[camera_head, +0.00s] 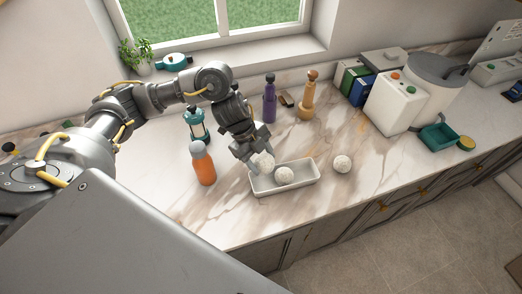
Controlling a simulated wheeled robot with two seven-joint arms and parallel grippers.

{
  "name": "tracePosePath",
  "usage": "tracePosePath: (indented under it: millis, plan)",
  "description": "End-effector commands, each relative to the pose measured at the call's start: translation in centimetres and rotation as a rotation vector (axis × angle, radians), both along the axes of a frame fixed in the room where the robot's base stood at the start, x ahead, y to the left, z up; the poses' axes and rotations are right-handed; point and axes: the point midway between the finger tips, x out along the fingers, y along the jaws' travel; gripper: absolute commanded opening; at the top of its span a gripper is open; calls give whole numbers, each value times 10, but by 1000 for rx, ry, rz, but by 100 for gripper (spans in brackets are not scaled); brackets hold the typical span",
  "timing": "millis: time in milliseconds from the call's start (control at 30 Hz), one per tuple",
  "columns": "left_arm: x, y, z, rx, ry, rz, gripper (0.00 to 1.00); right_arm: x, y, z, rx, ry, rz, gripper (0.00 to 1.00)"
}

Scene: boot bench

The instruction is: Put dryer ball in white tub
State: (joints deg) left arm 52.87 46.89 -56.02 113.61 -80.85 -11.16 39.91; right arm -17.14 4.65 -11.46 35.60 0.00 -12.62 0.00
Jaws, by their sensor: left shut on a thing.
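The white tub (301,184) is a shallow rectangular tray near the front of the marble counter. One white dryer ball (284,175) lies inside it. Another dryer ball (342,163) rests on the counter just right of the tub. My left gripper (257,161) is shut on a third dryer ball (264,161) at the tub's back left end. I cannot tell whether this held ball touches the tub. My right gripper is not in view.
An orange bottle (203,165) and a teal lantern-like item (195,124) stand left of my gripper. A purple bottle (269,101) and a wooden figure-like bottle (308,97) stand behind.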

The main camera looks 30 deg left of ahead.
Motion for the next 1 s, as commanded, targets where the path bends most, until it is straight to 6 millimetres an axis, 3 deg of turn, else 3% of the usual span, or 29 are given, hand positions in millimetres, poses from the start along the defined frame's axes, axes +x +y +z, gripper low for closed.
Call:
tracePosePath:
  millis: [367,667,1000]
  plan:
    - [-1,1,-6,0,-1,-11,33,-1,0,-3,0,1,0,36]
    - [-1,1,-30,0,-1,-10,33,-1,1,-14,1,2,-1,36]
    - [0,1,-68,0,-2,-10,33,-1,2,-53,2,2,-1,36]
